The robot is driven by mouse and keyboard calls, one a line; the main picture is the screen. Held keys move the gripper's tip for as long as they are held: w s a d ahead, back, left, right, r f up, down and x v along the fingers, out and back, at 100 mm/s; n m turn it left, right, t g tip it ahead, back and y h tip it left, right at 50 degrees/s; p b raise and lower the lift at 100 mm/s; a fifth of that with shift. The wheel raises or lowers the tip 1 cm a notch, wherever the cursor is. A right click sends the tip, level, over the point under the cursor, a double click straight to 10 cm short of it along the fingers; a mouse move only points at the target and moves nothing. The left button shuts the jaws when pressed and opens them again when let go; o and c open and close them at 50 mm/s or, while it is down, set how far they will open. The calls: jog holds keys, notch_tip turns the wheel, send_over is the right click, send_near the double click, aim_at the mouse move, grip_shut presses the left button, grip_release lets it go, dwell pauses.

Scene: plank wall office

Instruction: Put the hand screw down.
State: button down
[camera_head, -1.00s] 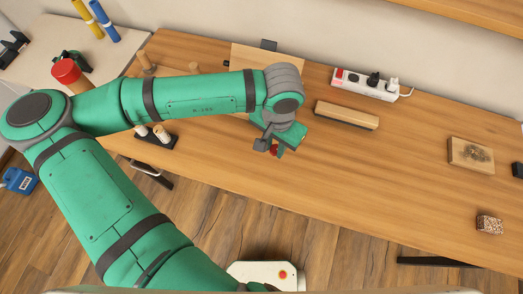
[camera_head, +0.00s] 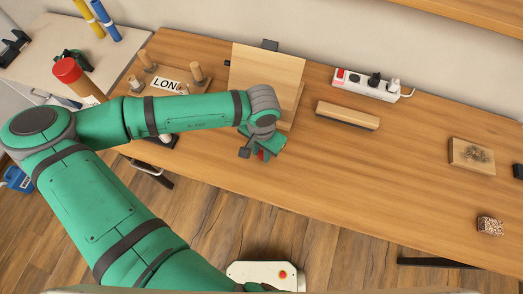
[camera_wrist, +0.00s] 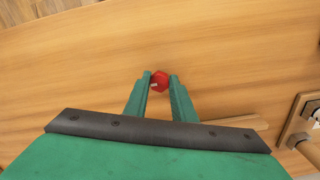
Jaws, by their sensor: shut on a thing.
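My gripper (camera_head: 262,152) hangs over the wooden table (camera_head: 400,185), in front of an upright plywood board. It is shut on a small red thing, seemingly the hand screw (camera_wrist: 160,80). In the wrist view the red thing sits between the tips of the two green fingers (camera_wrist: 161,84). Only a small red part (camera_head: 263,155) shows below my gripper in the head view; its full shape is hidden. Bare wood lies behind it in the wrist view. I cannot tell whether it touches the tabletop.
The plywood board (camera_head: 268,75) stands behind my gripper. A pegged board with a "LONG" label (camera_head: 168,84) is to the left. A long wooden block (camera_head: 347,116) and a white power strip (camera_head: 362,84) lie to the right. The table's middle right is clear.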

jog(key=c, duration=1.5)
grip_release()
jog(key=shift+f, duration=0.1)
